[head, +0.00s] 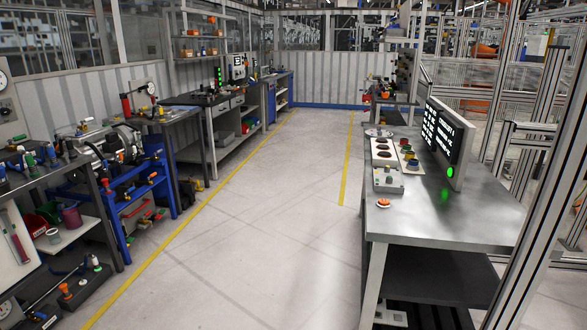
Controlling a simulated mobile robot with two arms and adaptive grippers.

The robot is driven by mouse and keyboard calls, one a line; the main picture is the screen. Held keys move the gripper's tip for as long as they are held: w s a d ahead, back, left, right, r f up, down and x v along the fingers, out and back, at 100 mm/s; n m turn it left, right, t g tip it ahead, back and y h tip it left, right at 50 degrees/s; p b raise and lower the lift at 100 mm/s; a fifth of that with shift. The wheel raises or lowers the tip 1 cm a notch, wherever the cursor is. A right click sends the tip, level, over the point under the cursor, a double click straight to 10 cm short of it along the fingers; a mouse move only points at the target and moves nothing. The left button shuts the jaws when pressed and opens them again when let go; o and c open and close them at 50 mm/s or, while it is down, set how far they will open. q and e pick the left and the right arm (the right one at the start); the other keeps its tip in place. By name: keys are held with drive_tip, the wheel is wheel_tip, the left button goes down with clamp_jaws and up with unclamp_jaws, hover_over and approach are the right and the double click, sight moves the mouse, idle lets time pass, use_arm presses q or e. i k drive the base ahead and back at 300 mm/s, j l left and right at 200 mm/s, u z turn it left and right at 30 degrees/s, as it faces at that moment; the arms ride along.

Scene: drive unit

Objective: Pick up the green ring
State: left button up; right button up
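On the grey metal table (455,213) at the right, a pale strip (417,171) carries several small coloured round pieces. Neither of my grippers is in view.
Beside the strip are a pale panel with dark round spots (382,153) and a small button box (388,180). An orange round piece (383,202) lies nearer the front edge. A black monitor (446,142) stands behind. The floor aisle (265,205) left of the table is clear.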

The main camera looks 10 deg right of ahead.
sight(405, 148)
drive_tip(key=i, duration=2.6)
